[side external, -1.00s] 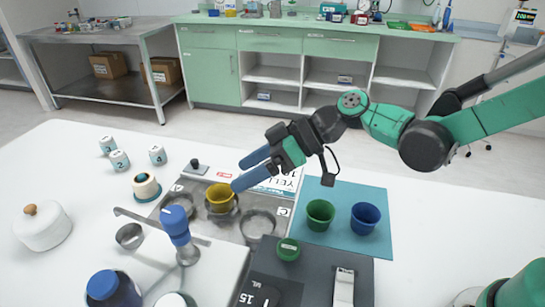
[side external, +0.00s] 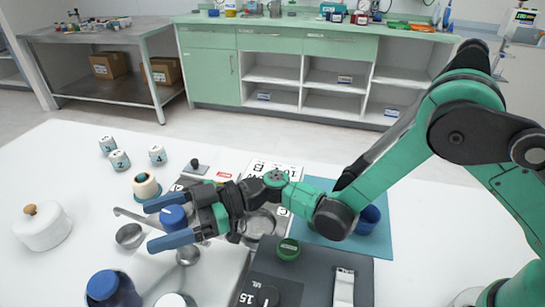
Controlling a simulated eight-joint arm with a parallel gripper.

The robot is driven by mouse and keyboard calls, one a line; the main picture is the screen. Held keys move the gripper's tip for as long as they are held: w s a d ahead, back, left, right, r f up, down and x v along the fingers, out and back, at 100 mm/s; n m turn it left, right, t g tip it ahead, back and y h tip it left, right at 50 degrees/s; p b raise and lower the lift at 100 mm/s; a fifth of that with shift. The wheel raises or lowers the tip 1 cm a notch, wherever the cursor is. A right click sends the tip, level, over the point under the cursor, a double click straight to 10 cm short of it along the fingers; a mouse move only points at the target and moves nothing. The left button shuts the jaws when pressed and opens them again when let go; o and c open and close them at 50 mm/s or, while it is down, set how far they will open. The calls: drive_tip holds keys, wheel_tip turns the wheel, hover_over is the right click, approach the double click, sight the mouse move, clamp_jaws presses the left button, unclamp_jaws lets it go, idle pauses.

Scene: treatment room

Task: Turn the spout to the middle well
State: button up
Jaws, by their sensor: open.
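The spout (side external: 130,214) is a thin metal bar reaching to the left from near a blue knob (side external: 173,217) on a metal post. My gripper (side external: 150,228) is open in the side external view. Its two blue fingers lie on either side of the knob, one beyond it and one nearer. I cannot tell whether either finger touches it. A round metal well (side external: 258,222) shows on the plate at right, partly behind my gripper. The other wells and the yellow cup are hidden behind my gripper and arm.
A white lidded pot (side external: 42,228) and a small metal bowl (side external: 129,236) stand at left. A blue-lidded jar (side external: 105,287) stands in front. A dark scale (side external: 300,280) is at right, with a blue cup (side external: 367,219) on a teal mat (side external: 380,245) behind it.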

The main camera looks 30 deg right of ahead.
drive_tip(key=shift+a, duration=0.25)
clamp_jaws()
drive_tip(key=shift+t, duration=0.3)
drive_tip(key=m+t, duration=0.2)
drive_tip(key=shift+w+t+h, duration=0.15)
drive_tip(key=shift+t+h, duration=0.15)
drive_tip(key=shift+t, duration=0.1)
drive_tip(key=shift+w+d+m+t+h, duration=0.15)
drive_tip(key=shift+m+t+h, duration=0.25)
drive_tip(key=shift+m+t, duration=0.35)
drive_tip(key=shift+w+m+t+h, duration=0.1)
drive_tip(key=shift+m+t+h, duration=0.4)
drive_tip(key=shift+t, duration=0.45)
unclamp_jaws()
